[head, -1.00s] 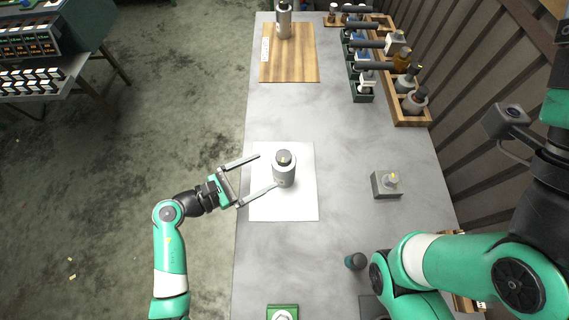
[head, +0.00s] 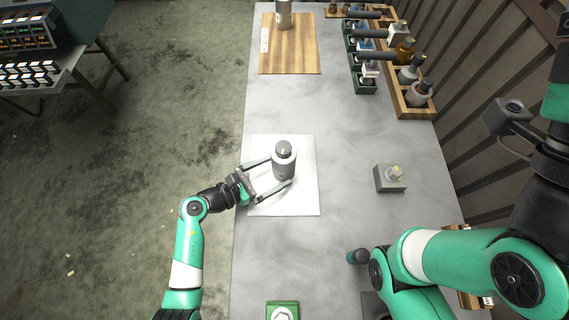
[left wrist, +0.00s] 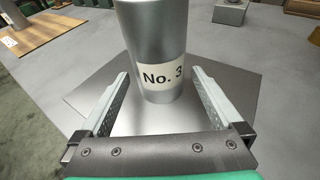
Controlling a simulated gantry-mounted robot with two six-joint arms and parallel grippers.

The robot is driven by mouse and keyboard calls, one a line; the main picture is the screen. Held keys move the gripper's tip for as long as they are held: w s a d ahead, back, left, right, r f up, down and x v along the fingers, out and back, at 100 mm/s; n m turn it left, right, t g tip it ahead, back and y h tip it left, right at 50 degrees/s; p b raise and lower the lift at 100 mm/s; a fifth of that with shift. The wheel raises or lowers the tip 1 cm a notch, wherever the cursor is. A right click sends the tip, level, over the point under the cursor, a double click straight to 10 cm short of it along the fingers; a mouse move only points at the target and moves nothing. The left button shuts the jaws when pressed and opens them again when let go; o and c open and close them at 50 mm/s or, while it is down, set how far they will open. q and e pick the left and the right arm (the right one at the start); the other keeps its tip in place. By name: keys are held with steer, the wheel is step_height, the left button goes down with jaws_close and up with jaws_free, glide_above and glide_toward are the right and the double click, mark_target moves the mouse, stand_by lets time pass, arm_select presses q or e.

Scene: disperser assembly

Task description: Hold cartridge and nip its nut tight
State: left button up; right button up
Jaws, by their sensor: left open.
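The cartridge (head: 284,163) is a silver-grey cylinder with a dark top, standing upright on a white sheet on the bench. In the left wrist view the cartridge (left wrist: 155,50) shows a label reading "No. 3". My left gripper (head: 279,171) is open, with one finger on each side of the cartridge's lower part. In the left wrist view gaps show between the fingers (left wrist: 160,85) and the cartridge. The nut cannot be told clearly at the cartridge's dark top. My right arm is at the lower right; its gripper cannot be made out.
A grey block with a pale fitting (head: 390,178) stands to the right. A green block (head: 283,311) sits at the near edge, and a small dark teal object (head: 357,257) beside my right arm. Racks with bottles (head: 412,95) and a wooden board (head: 290,55) are at the back.

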arm_select(q)
steer(key=shift+b+x, duration=0.45)
steer(key=shift+x, duration=0.8)
jaws_close()
stand_by(0.4)
